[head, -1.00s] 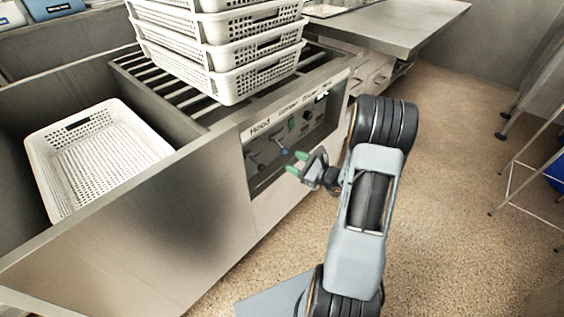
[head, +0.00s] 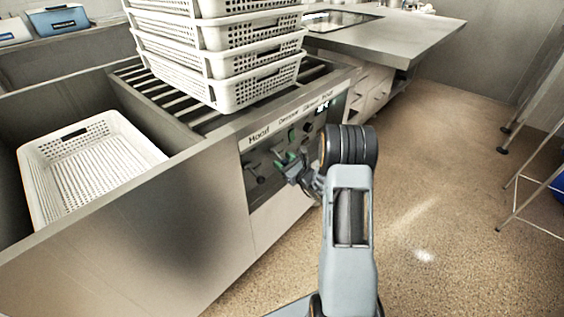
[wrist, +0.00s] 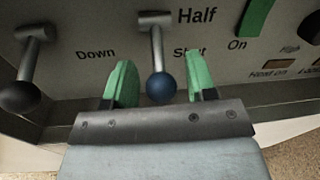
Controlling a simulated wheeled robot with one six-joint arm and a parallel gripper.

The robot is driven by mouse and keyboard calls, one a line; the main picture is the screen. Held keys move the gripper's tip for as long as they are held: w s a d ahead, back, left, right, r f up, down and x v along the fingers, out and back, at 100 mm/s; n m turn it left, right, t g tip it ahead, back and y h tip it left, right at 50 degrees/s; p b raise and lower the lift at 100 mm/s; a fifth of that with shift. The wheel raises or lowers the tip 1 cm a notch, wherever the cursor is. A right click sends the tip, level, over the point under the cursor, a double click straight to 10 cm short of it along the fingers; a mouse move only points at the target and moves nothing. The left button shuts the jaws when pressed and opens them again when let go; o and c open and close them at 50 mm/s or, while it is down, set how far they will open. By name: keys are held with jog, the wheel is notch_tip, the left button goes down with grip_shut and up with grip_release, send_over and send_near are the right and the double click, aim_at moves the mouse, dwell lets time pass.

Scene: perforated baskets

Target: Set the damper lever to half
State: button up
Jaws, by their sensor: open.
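The damper lever (wrist: 157,55) is a metal rod with a blue ball knob (wrist: 160,87), in the middle of the wrist view. It hangs down from its pivot, with "Half" printed to the right near its top and a partly hidden word, apparently "Shut", lower right beside the knob. My gripper (wrist: 161,80) is open, one green fingertip on each side of the knob, with gaps visible on both sides. In the head view my gripper (head: 290,166) is at the control panel and largely hides the blue knob.
A second lever with a black knob (wrist: 20,97) hangs at the left, with "Down" between the levers. A green switch (wrist: 256,18) by "On" and a black dial (wrist: 312,28) are at right. Stacked white baskets (head: 262,82) stand above the panel.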

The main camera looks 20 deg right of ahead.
jog(key=shift+w+a, duration=0.25)
jog(key=shift+w, duration=0.35)
grip_shut()
jog(key=shift+d, duration=0.1)
